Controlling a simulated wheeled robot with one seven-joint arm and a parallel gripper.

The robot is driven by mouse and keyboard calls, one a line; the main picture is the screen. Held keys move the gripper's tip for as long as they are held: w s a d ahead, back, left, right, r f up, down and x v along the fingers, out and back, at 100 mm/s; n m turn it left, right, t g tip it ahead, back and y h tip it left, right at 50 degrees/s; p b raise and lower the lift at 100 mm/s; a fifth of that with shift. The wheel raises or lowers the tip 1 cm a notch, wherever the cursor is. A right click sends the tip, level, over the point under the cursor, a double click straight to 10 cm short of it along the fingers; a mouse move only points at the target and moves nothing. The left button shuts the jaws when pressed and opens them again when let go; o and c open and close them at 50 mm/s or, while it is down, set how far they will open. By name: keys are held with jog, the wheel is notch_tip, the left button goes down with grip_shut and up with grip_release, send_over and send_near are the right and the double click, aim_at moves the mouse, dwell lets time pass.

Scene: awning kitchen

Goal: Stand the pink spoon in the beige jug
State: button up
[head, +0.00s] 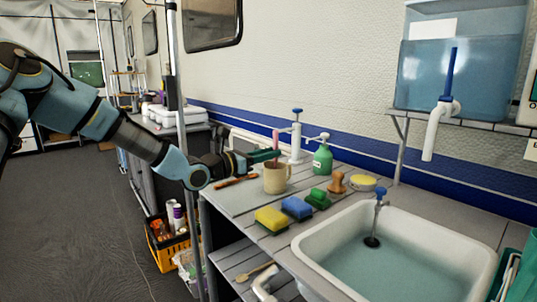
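The beige jug (277,179) stands upright on the grey counter left of the sink. The pink spoon (276,138) is upright above the jug's mouth, with its upper end showing over my gripper. My gripper (268,155) reaches in from the left, level, with its green fingers at the spoon just above the jug's rim. The fingers are seen side-on and small, so whether they are shut on the spoon or open around it does not show. The spoon's lower end is hidden by the fingers and the jug.
Yellow (271,219) and blue (297,208) sponges lie in front of the jug. A green brush (318,199), wooden knob (337,183), green bottle (322,158) and white pump bottle (296,140) stand nearby. A brown stick (236,181) lies left. The sink (400,250) is right.

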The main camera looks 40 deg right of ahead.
jog(key=shift+o, duration=1.4)
jog(key=a+b, duration=0.1)
jog(key=a, duration=0.9)
jog(key=shift+w+a, duration=0.3)
jog(key=shift+a, duration=0.1)
jog(key=shift+f, duration=0.1)
